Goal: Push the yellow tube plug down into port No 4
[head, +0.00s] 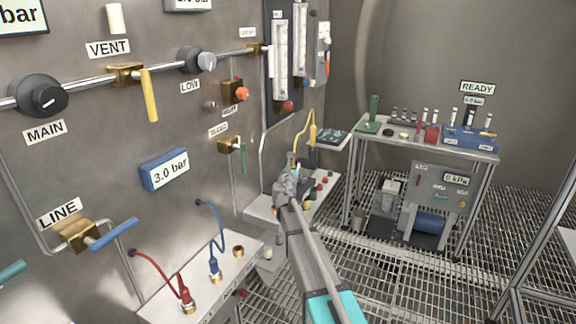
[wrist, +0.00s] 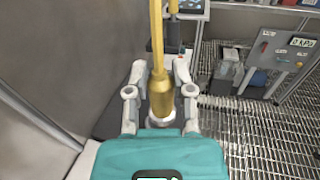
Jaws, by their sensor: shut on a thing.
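In the wrist view the yellow tube plug (wrist: 160,92) stands upright between the two fingers of my gripper (wrist: 161,76), which is shut on it. The yellow tube runs up from the plug. A pale ring shows around the plug's lower end; I cannot tell whether it is part of a port. In the head view my gripper (head: 292,172) is by the far panel, and a yellow tube (head: 304,128) curves above it. The plug itself is mostly hidden there. No label for port No 4 is readable, and I cannot tell how deep the plug sits.
On the near ledge a red plug (head: 186,296) and a blue plug (head: 213,269) stand in ports beside an open brass port (head: 238,251). The wall panel with valves stands at left. A loaded steel bench (head: 412,143) stands at right over grated floor.

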